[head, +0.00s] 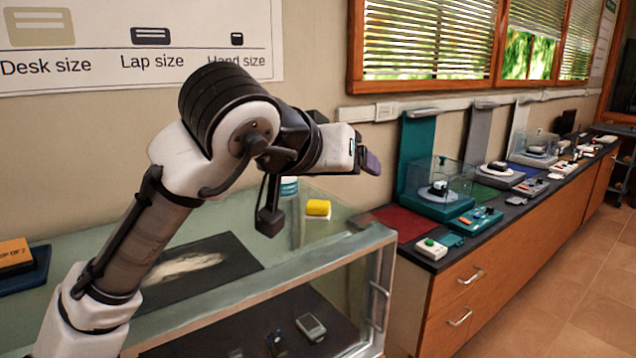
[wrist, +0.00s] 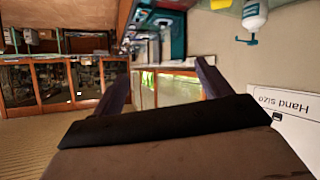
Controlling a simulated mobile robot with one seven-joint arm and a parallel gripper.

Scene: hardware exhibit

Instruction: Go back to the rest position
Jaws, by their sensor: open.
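My gripper (head: 370,162) is raised above the glass case in the head view, pointing right toward the window wall. It is apart from everything around it. In the wrist view its two dark fingers (wrist: 163,85) stand apart with nothing between them, so it is open and empty. My arm bends at the elbow in front of the wall poster.
The glass display case (head: 345,253) is below, with a yellow block (head: 318,208) on its top. A white and teal bottle (wrist: 254,15) shows in the wrist view. A long dark counter (head: 455,252) with several exhibits runs right. The tiled floor (head: 540,300) is clear.

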